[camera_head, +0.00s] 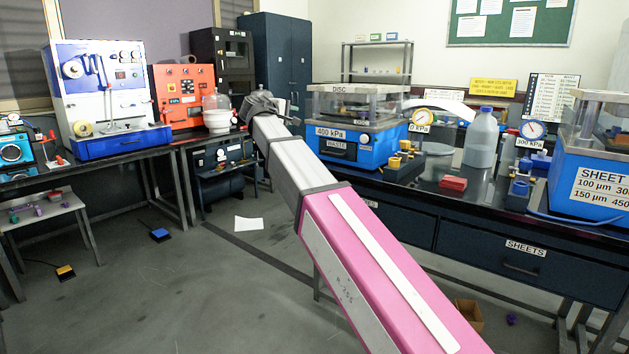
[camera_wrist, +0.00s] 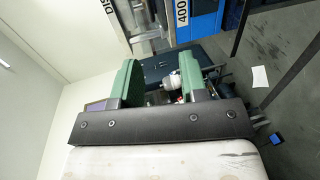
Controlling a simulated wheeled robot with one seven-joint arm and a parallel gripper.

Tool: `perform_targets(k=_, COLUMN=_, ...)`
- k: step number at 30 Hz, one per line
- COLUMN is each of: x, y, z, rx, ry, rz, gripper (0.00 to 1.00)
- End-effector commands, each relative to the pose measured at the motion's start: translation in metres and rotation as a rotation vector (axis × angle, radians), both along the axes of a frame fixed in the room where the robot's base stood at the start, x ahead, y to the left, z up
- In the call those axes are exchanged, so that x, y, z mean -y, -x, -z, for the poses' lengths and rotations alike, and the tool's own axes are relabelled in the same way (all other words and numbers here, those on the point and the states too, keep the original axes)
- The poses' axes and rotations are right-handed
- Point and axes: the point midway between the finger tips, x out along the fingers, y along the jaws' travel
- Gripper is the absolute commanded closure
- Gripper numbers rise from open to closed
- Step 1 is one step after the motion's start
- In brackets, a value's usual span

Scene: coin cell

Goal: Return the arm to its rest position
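My arm shows in the head view as a long pink and white limb reaching from the lower right toward the left end of the long black bench. Its dark far end, with my gripper (camera_head: 265,104), is beside the blue DISC machine (camera_head: 352,138). In the wrist view my gripper (camera_wrist: 160,78) has two green fingers standing well apart. I see nothing held between them; the cabinet and small items there are in the background. The DISC machine's blue side (camera_wrist: 204,18) shows at the top of the wrist view. The fingertips are too small to make out in the head view.
Open floor lies at lower left.

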Motion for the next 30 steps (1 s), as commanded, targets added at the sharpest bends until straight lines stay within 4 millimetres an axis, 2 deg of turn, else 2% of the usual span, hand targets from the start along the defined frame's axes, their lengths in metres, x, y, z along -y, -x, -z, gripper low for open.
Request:
perform_targets(k=1, x=0.000, y=0.000, z=0.000, rx=0.000, ry=0.000, rz=0.000, gripper=0.60)
perform_targets(k=11, x=0.024, y=-0.001, z=0.050, rx=-0.051, ry=-0.063, rz=0.015, gripper=0.60)
perform_targets(k=17, x=0.048, y=0.002, z=0.097, rx=-0.101, ry=-0.129, rz=0.033, gripper=0.60)
perform_targets(k=20, x=0.063, y=0.005, z=0.129, rx=-0.134, ry=-0.173, rz=0.048, gripper=0.60)
perform_targets(k=23, x=0.084, y=0.012, z=0.169, rx=-0.176, ry=-0.233, rz=0.070, gripper=0.60)
perform_targets(k=30, x=0.148, y=0.049, z=0.294, rx=-0.308, ry=-0.446, rz=0.169, gripper=0.60)
